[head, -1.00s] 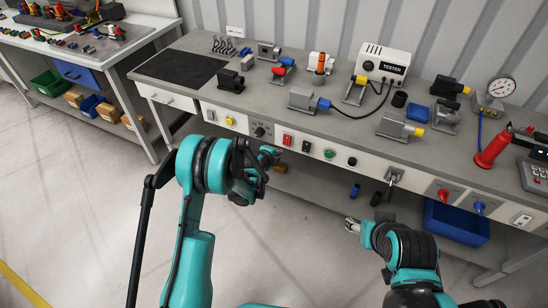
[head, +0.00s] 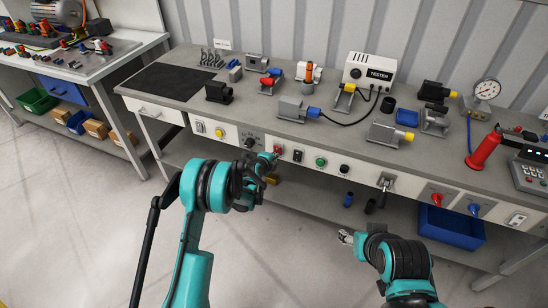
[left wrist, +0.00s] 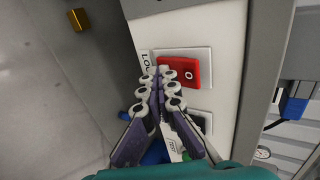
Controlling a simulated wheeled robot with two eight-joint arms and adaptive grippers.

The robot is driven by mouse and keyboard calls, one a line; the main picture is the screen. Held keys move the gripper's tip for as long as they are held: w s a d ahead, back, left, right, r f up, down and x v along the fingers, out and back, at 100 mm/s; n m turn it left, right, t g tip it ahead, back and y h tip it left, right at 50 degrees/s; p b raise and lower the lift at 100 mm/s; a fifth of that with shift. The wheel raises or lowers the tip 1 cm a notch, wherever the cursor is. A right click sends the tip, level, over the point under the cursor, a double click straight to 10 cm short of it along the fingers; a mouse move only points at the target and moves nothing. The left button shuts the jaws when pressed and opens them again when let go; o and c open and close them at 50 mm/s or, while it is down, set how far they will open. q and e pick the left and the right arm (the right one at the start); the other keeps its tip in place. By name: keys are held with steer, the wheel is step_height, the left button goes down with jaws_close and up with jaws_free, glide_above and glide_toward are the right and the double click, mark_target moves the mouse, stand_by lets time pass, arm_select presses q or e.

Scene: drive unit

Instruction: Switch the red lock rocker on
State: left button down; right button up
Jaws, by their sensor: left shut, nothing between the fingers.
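The red lock rocker (head: 278,149) is on the white front panel of the workbench. In the left wrist view the red rocker (left wrist: 188,72) sits in a white plate with an "O" mark on its visible face, and a partly covered "LO…" label beside it. My left gripper (head: 270,159) is at the panel right by the rocker. In the left wrist view its shut, empty fingers (left wrist: 163,76) overlap the rocker's near edge; I cannot tell whether they touch it. My right gripper (head: 345,237) hangs in front of the bench, away from the panel; its fingers are too small to judge.
A black rocker (head: 298,155), a green button (head: 321,162) and a black knob (head: 249,142) are near the red rocker. A lever (head: 385,183) and a red knob (head: 437,198) are farther right. A blue bin (head: 452,228) stands below the bench. The floor in front is clear.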

arm_select(q)
steer(key=shift+r, duration=0.2)
steer(key=shift+r+p, duration=0.3)
steer(key=shift+r, duration=0.4)
arm_select(e)
steer(key=shift+r, duration=0.3)
arm_select(q)
steer(key=shift+s, duration=0.15)
arm_select(e)
steer(key=shift+f, duration=0.1)
